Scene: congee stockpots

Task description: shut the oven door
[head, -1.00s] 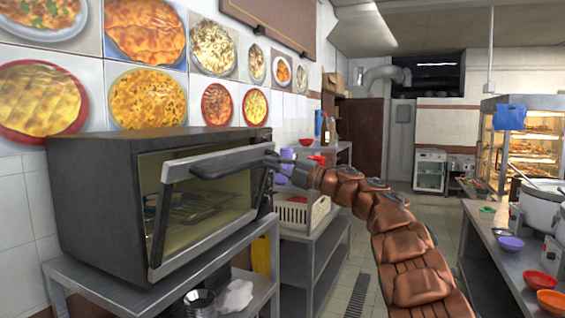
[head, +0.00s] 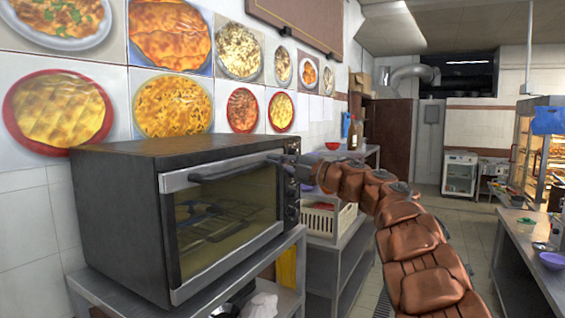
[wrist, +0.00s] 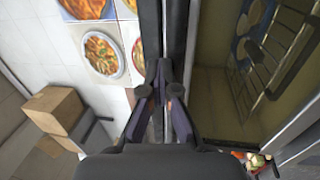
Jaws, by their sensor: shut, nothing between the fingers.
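The oven (head: 115,230) is a dark box on a metal shelf at the left of the head view. Its glass door (head: 228,220) stands upright against the front, closed or very nearly so; I cannot tell whether a thin gap is left. A wire rack (head: 210,222) shows through the glass. The door's bar handle (head: 225,172) runs along its top. My gripper (head: 277,160) is shut and empty at the top right of the door, by the handle's end. In the wrist view, my gripper (wrist: 167,88) is at the door's top edge (wrist: 194,60).
A metal shelf unit (head: 335,245) with a white basket (head: 325,220) stands right of the oven. A counter (head: 530,250) with bowls is at the far right. The floor (head: 475,225) between them is clear.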

